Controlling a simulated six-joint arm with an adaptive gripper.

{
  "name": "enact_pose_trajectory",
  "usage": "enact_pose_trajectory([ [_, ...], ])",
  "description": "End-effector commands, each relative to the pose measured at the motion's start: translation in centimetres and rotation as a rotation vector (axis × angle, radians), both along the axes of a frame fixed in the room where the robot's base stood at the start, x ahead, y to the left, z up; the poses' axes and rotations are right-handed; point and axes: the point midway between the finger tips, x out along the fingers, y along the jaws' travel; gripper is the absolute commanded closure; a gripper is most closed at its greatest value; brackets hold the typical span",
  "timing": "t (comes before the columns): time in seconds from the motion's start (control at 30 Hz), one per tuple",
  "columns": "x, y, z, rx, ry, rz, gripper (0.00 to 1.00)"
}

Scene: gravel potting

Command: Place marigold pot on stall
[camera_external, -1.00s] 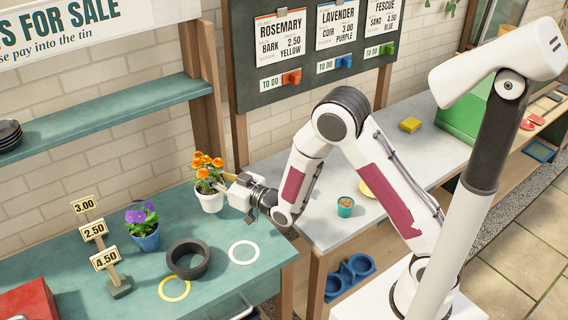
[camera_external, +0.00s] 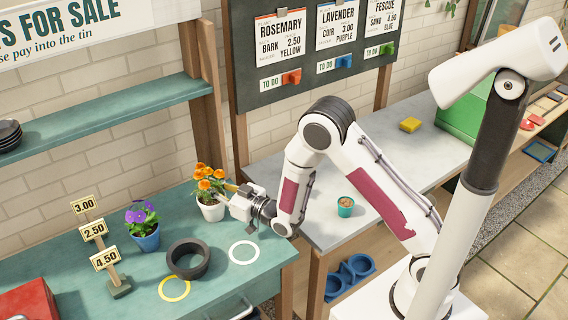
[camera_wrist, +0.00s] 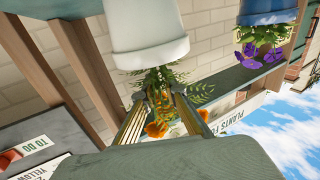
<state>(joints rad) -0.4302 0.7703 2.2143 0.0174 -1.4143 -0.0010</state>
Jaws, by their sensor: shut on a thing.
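The marigold pot is a white pot (camera_external: 212,210) with orange flowers, near the back right of the green stall top (camera_external: 215,268). It is upright; I cannot tell whether its base touches the stall. My gripper (camera_external: 229,190) reaches it from the right, at the height of the foliage just above the rim. The white pot appears upside down in the wrist view (camera_wrist: 150,38). There my gripper (camera_wrist: 160,92) is shut on it among the leaves and stems, which hide the exact contact.
On the stall are a purple-flowered blue pot (camera_external: 146,238), a black ring-shaped dish (camera_external: 188,272), a white ring (camera_external: 244,264), a yellow ring (camera_external: 160,289) and price signs (camera_external: 95,231). A teal cup (camera_external: 345,206) stands on the grey bench.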

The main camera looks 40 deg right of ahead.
Motion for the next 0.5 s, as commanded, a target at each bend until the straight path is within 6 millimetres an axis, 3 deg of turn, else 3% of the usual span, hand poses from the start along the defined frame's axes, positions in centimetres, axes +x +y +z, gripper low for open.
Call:
enact_pose_trajectory([
  [0.07, 0.04, 0.02, -0.06, 0.001, -0.003, 0.0, 1.0],
  [0.1, 0.01, 0.0, -0.14, 0.0, 0.0, 0.0, 0.79],
  [0.13, 0.0, 0.0, -0.14, 0.0, 0.0, 0.0, 0.72],
  [0.5, 0.0, 0.0, -0.1, 0.0, 0.0, 0.0, 0.72],
])
